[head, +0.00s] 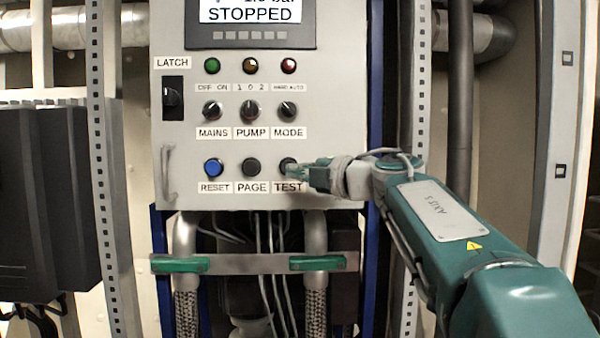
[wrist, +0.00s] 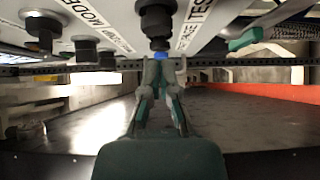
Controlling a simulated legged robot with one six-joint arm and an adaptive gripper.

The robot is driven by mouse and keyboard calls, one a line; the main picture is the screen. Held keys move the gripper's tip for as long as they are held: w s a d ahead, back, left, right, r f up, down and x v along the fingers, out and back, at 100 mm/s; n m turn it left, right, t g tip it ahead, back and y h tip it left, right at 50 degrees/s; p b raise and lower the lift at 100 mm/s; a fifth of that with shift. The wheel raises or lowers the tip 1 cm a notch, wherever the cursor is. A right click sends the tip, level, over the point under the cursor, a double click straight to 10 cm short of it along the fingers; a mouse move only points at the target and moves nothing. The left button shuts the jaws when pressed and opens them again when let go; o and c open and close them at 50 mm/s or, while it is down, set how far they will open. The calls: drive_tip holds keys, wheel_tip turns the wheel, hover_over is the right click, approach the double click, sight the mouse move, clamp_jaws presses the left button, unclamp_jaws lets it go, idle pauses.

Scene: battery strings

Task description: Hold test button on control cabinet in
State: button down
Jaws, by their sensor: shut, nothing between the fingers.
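The control cabinet (head: 340,120) is a light grey box with a display reading STOPPED. The test button (head: 286,163) is dark and round, at the right end of the bottom row, above its TEST label. My gripper (head: 298,168) is at its right side and covers part of it. In the wrist view a dark button (wrist: 157,17) stands out of the panel beside the TEST label, just above the fingertips of my gripper (wrist: 160,65). The fingers are shut and empty. I cannot tell whether they touch the button.
The black page button (head: 250,167) and the blue reset button (head: 213,167) are to the left in the same row. The mode knob (head: 288,110) is above. Hoses and a green-clamped bar (head: 265,263) are below. A slotted post (head: 414,110) stands right of the cabinet.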

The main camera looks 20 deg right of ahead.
drive_tip(key=v, duration=1)
drive_tip(key=shift+s+r, duration=0.1)
drive_tip(key=s+d+f+m+h, duration=0.25)
drive_tip(key=f+m+h, duration=0.45)
drive_tip(key=m, duration=0.4)
drive_tip(key=s+d+f+m+h, duration=0.1)
drive_tip(key=s+f+m+h, duration=0.2)
drive_tip(key=f+m+h, duration=0.65)
drive_tip(key=s+a+f+m+g+y, duration=0.2)
drive_tip(key=s+a+f+g+y, duration=0.1)
drive_tip(key=s+f, duration=0.4)
drive_tip(key=s+a+f+m+g+y, duration=0.2)
drive_tip(key=s+a+f+g, duration=0.4)
drive_tip(key=f, duration=0.8)
drive_tip(key=s+y, duration=0.1)
drive_tip(key=s, duration=0.1)
drive_tip(key=shift+s+a, duration=0.15)
drive_tip(key=shift+s, duration=0.15)
